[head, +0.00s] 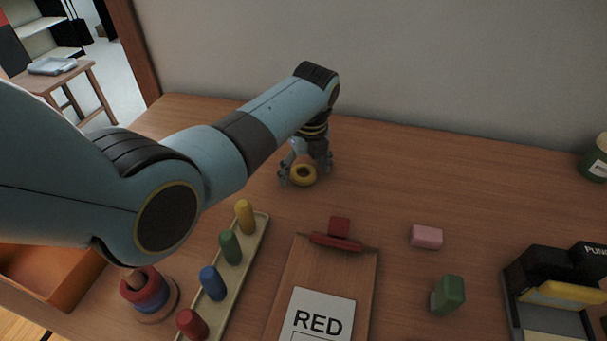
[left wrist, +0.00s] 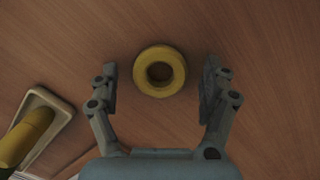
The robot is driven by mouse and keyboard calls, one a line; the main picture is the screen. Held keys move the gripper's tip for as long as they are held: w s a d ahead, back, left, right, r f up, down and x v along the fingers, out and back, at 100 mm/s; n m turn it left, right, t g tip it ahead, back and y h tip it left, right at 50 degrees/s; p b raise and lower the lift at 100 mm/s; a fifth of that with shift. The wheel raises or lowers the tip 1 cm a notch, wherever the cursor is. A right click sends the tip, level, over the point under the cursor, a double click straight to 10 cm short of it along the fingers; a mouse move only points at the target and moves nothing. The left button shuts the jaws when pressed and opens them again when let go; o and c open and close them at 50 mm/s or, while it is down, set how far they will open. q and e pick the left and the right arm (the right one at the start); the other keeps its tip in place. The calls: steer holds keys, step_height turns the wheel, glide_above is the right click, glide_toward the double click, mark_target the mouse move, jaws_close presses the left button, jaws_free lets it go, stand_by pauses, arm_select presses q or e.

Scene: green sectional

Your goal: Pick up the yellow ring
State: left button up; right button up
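The yellow ring (head: 303,175) lies flat on the wooden table near the wall in the head view. In the left wrist view the yellow ring (left wrist: 159,71) sits between the fingertips, slightly nearer the left finger, with gaps on both sides. My left gripper (head: 303,172) points down over the ring, and its fingers are apart. In the left wrist view my left gripper (left wrist: 160,88) is open and empty. My right gripper is not in view.
A peg board (head: 262,222) with yellow, green, blue and red pegs stands in front. A ring stacker (head: 150,292) is at lower left. A clipboard (head: 358,262), pink block (head: 426,236), green block (head: 449,294) and hole punch (head: 560,292) lie rightward. Table right of the ring is clear.

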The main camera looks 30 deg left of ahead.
arm_select(q)
steer(key=c, duration=0.9)
steer(key=shift+c, duration=0.2)
